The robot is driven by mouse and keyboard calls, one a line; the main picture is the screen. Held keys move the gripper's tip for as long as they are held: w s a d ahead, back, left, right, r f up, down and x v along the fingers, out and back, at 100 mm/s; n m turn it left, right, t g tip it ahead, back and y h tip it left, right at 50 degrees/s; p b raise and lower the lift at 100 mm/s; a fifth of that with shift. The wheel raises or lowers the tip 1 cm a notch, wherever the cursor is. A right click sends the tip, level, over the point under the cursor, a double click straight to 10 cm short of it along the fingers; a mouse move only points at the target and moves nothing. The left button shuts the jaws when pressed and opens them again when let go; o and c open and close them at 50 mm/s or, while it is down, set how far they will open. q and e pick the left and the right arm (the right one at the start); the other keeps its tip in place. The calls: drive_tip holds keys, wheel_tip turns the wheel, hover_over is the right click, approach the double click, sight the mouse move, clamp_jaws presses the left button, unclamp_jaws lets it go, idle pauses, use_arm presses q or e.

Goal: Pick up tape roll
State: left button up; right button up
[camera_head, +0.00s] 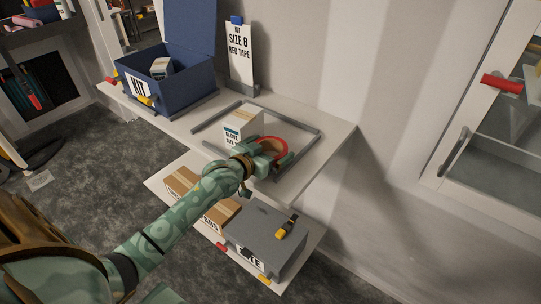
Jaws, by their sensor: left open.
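A red tape roll (273,142) lies on the white bench top, inside a grey raised frame. My left gripper (272,153) is at the roll, with a green finger on either side of it. The gripper is open. Part of the roll is hidden behind the gripper, and I cannot tell whether the fingers touch it. My right gripper is not in view.
A white glove box (243,124) stands just left of the roll, inside the grey frame (300,122). A blue kit box (185,92) with a raised lid and a sign (239,55) reading "KIT SIZE 8 RED TAPE" stand farther left. A lower shelf holds cartons and a grey case (262,232).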

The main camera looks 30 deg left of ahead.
use_arm(q)
drive_tip(key=c, duration=0.7)
drive_tip(key=shift+r, duration=0.1)
